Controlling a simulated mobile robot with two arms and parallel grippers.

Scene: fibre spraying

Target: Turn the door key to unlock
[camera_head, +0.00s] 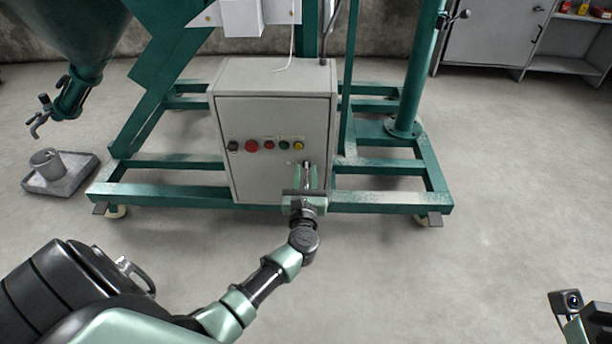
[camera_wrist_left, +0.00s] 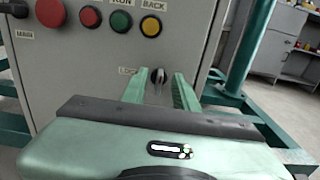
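The door key (camera_wrist_left: 159,76), a small dark key or knob beside a partly hidden label, is on the front door of the grey control cabinet (camera_head: 262,178). It also shows in the head view (camera_head: 306,163), small and partly hidden. My left gripper (camera_head: 308,178) reaches the lower right of the door. In the left wrist view its green fingers (camera_wrist_left: 161,88) are apart, one on each side of the key, with gaps visible. I cannot tell how far their tips are from the door. My right wrist (camera_head: 592,318) shows at the lower right edge; its fingers are not visible.
A red button (camera_head: 251,146) and several smaller buttons sit in a row above the key. The cabinet stands on a green steel frame (camera_head: 390,208). A tray (camera_head: 62,176) with a grey can lies at left. The floor in front is clear.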

